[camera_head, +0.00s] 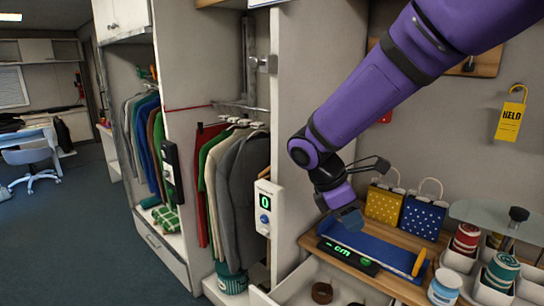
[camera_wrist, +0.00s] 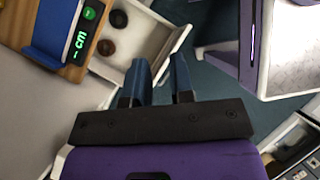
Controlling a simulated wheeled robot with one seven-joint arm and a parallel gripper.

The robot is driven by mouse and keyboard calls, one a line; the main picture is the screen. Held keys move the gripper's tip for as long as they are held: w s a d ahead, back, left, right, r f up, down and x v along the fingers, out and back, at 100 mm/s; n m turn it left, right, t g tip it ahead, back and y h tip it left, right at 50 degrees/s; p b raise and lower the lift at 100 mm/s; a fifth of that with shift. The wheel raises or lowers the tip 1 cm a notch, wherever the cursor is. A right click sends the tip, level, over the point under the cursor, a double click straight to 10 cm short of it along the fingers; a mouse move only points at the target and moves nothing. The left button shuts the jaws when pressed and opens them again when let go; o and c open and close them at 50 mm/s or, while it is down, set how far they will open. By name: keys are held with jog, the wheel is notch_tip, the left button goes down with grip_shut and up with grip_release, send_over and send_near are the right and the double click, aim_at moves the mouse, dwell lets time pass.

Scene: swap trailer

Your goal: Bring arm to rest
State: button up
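My purple arm (camera_head: 375,90) reaches in from the upper right and bends down at the wrist. My gripper (camera_head: 350,215) hangs above the left part of a wooden counter, close to a blue measuring tray with a green "- cm" display (camera_head: 348,257). In the wrist view, the two blue fingers of my gripper (camera_wrist: 160,78) stand apart with nothing between them. The display also shows in the wrist view (camera_wrist: 78,45), to the left of the fingers. I cannot tell how high the gripper is above the tray.
Yellow (camera_head: 384,205) and blue (camera_head: 423,217) dotted bags stand behind the tray. Jars (camera_head: 445,287) stand at the right. An open drawer (camera_head: 325,280) below the counter holds dark rings (camera_head: 322,292). A clothes rack (camera_head: 235,125) stands left; open floor (camera_head: 75,215) lies beyond.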

jog(key=s+d+r+m+t+y, duration=0.3)
jog(key=s+d+r+m, duration=0.3)
jog(key=s+m, duration=0.3)
jog(key=s+d+r+m+t+y, duration=0.3)
jog(key=s+d+r+m, duration=0.3)
jog(key=s+d+m, duration=0.2)
jog(key=shift+s+r+m, duration=0.25)
jog(key=shift+s+m, duration=0.15)
jog(key=shift+s, duration=0.85)
